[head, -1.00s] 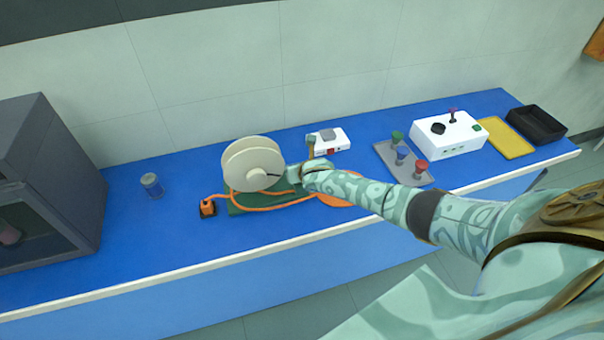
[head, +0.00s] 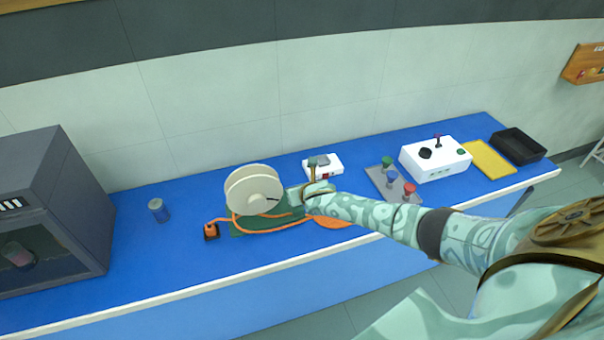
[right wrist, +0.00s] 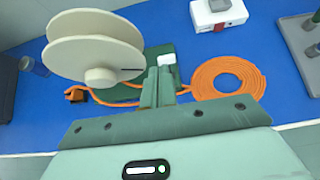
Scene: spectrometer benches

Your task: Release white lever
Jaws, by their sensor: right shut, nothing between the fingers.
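A cream spool (head: 254,190) stands on a green base (head: 240,229) on the blue bench; the spool also shows in the right wrist view (right wrist: 92,40). A small white piece (right wrist: 167,59), which looks like the white lever, shows just beyond my fingertips, right of the spool. My right gripper (right wrist: 158,76) is shut and empty, over the green base and close to the white piece; I cannot tell whether they touch. In the head view my right gripper (head: 299,196) is beside the spool and partly hides that spot. My left gripper is not in view.
An orange cord (right wrist: 228,78) lies coiled right of the base and runs to an orange-topped block (head: 211,230). A small white box (head: 323,166) stands behind. A grey tray with coloured knobs (head: 377,180), a white control box (head: 436,158) and a yellow tray (head: 488,158) lie right.

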